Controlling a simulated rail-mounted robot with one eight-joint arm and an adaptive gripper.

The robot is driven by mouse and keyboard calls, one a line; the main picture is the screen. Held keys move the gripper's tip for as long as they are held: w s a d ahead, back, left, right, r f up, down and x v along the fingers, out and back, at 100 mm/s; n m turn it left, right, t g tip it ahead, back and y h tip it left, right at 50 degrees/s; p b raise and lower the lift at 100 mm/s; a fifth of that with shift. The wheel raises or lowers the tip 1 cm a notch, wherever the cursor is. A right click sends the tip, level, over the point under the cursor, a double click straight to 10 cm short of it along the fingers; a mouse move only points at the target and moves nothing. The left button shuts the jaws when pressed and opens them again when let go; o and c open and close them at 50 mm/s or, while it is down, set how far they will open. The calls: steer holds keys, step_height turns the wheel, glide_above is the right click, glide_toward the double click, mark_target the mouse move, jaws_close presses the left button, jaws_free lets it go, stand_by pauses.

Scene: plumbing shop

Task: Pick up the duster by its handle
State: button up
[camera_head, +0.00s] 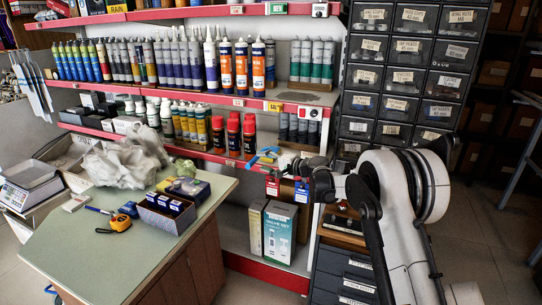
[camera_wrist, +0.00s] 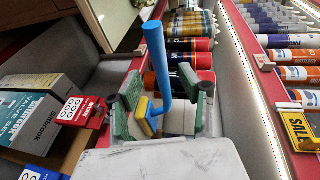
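The duster shows a long blue handle (camera_wrist: 155,55) and a yellow and blue part (camera_wrist: 146,112) at its lower end in the wrist view. In the head view the blue duster (camera_head: 264,156) lies by the lower red shelf edge, partly hidden by my gripper (camera_head: 295,162). In the wrist view my gripper (camera_wrist: 161,112) has its green-padded fingers apart, one on each side of the duster's lower part. Gaps show between the handle and the pads. The handle extends beyond the fingers. Contact at the yellow part cannot be told.
Red cans (camera_head: 233,132) and spray bottles stand on the shelf beside the duster. A valve set box (camera_head: 279,232) stands underneath. The green-topped counter (camera_head: 110,255) is at left, with a tape measure (camera_head: 121,223).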

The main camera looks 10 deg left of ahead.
mark_target(256, 160)
steer(key=shift+b+x, duration=0.35)
steer(key=shift+x, duration=2.4)
jaws_close()
